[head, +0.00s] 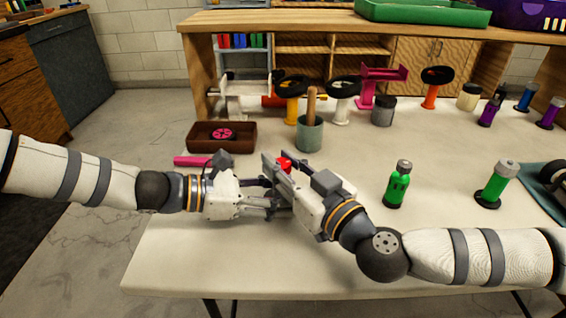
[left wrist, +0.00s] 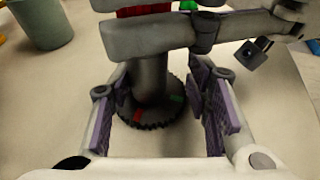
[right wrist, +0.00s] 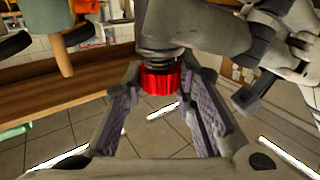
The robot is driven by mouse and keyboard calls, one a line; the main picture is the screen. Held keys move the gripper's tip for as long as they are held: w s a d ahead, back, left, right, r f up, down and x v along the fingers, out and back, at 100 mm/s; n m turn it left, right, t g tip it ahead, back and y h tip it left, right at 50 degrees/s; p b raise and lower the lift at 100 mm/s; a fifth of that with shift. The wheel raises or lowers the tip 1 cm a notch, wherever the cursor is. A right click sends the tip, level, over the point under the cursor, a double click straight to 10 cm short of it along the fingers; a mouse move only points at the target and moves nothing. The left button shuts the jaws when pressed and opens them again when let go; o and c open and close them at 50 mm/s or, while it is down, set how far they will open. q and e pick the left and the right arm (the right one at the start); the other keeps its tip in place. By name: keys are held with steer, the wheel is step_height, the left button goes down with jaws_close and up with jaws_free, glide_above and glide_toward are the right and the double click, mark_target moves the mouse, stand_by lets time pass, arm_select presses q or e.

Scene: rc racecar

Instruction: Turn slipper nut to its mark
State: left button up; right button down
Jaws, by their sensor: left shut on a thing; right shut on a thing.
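A red ribbed nut (head: 284,164) shows between the grippers in the head view, and the red nut (right wrist: 158,80) sits between the right fingers in the right wrist view. My right gripper (head: 280,160) is shut on it. My left gripper (head: 274,195) is shut on a grey shaft (left wrist: 150,75) that carries a dark toothed disc (left wrist: 155,128). The disc bears a red mark (left wrist: 138,116) and a green mark (left wrist: 176,99), which stand apart. The fingers hide much of the part in the head view.
A brown tray (head: 250,143) holds a pink wheel (head: 222,133). A green cup (head: 310,133) with a wooden handle stands behind the grippers. Green bottles (head: 398,185) (head: 495,184) stand to the right. A pink bar (head: 195,161) lies behind my left gripper. The table front is clear.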

mark_target(284, 164)
steer(key=m+t+h, duration=0.1)
steer(key=m+h, duration=0.1)
steer(key=h, duration=0.1)
steer(key=m+t+h, duration=0.1)
steer(key=m+h, duration=0.1)
steer(key=h, duration=0.1)
steer(key=shift+a+t, duration=0.15)
steer(key=shift+t, duration=0.25)
steer(key=shift+d+f+m+h, duration=0.1)
steer(key=shift+m+h, duration=0.9)
steer(key=shift+h, duration=0.5)
steer(key=shift+d+m+h, duration=0.1)
steer(key=shift+m+h, duration=0.9)
steer(key=shift+h, duration=0.8)
steer(key=c, duration=1.3)
jaws_free()
step_height(284, 164, up, 10)
steer(key=shift+r, duration=0.1)
